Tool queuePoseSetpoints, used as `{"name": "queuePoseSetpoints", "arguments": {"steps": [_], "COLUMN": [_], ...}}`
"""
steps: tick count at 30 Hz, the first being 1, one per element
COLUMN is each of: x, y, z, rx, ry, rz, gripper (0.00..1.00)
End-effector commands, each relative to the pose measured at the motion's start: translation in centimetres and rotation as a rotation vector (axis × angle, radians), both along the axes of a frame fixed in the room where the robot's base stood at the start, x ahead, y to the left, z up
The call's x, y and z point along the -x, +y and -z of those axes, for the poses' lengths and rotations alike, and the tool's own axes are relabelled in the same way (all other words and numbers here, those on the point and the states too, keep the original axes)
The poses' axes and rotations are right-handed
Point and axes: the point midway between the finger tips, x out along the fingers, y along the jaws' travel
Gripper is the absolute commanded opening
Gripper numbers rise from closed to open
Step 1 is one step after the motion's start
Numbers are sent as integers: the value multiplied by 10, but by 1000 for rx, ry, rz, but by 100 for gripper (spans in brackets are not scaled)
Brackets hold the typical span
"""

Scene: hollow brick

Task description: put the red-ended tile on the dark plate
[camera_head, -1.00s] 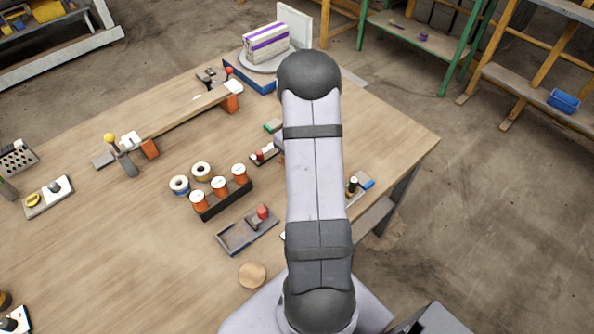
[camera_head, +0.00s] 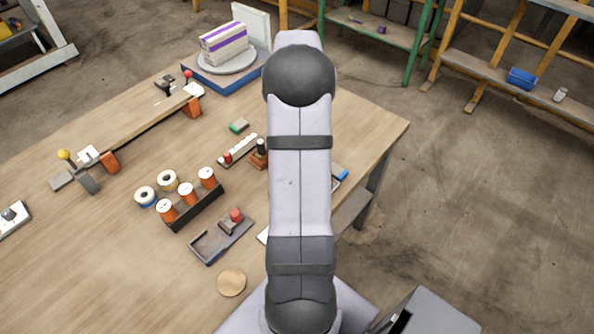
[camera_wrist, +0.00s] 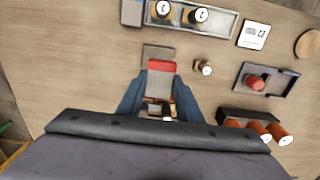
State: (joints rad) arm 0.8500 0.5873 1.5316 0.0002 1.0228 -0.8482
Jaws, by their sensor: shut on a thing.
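In the wrist view, my gripper (camera_wrist: 160,88) is shut on the red-ended tile. The red-ended tile (camera_wrist: 162,68) is grey with a red strip across the end facing away from my palm. A flat grey-brown plate (camera_wrist: 157,51), apparently the dark plate, shows just beyond the red end. The tile overlaps its near edge in the picture; I cannot tell whether they touch. In the head view my own arm hides the gripper, the tile and this plate.
A small knob-like piece (camera_wrist: 204,68) stands right of the tile. A tray with two round pieces (camera_wrist: 223,24) lies beyond the plate. A tray with a red knob (camera_head: 207,250) and a dark rack of orange spools (camera_head: 205,215) are nearby. Bare wood lies left of my gripper.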

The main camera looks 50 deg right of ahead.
Motion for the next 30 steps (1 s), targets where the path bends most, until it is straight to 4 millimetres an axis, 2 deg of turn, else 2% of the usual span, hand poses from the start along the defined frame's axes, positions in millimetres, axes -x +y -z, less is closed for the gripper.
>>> {"name": "queuePoseSetpoints", "arguments": {"steps": [2,7,18,26,30], "x": [5,6,6,6,6], "y": [-6,-7,-6,-7,-6], "z": [-1,3,53,62,73], "rx": [1,-2,-2,0,-3], "ry": [-2,1,1,0,2], "rz": [0,-2,-2,-2,-2], "gripper": [9,9,9,9,9]}}
